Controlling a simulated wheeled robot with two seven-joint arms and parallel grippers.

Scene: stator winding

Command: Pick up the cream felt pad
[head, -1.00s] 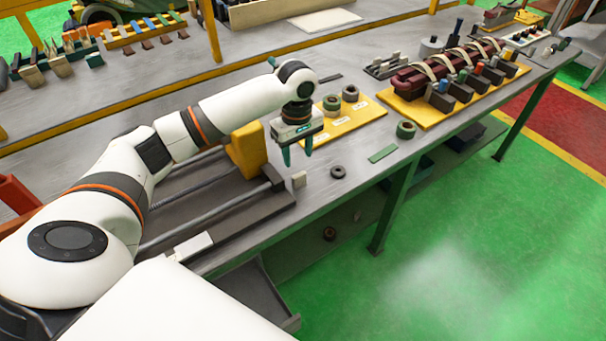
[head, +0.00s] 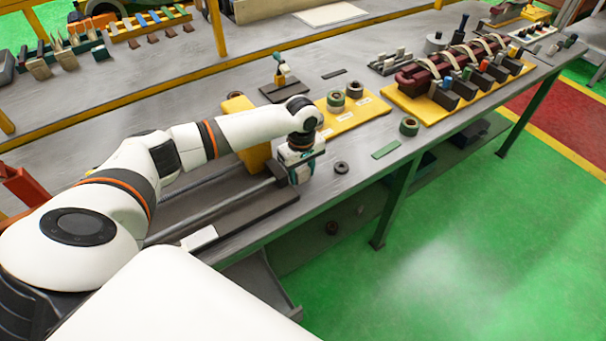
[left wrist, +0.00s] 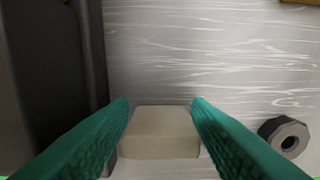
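The cream felt pad (left wrist: 160,145) is a small pale block on the grey metal bench, low in the middle of the left wrist view. My left gripper (left wrist: 160,104) is open, with one teal finger on each side of the pad. I see no clear grip on it, and whether a finger touches it I cannot tell. In the head view my left gripper (head: 297,172) is down at the bench's front edge and hides the pad. My right gripper is not in view.
A dark ring or nut (head: 341,168) lies right of my left gripper, also in the left wrist view (left wrist: 285,136). A dark rail fixture with a yellow block (head: 238,110) is close on the left. A yellow board with tape rolls (head: 352,120) lies behind.

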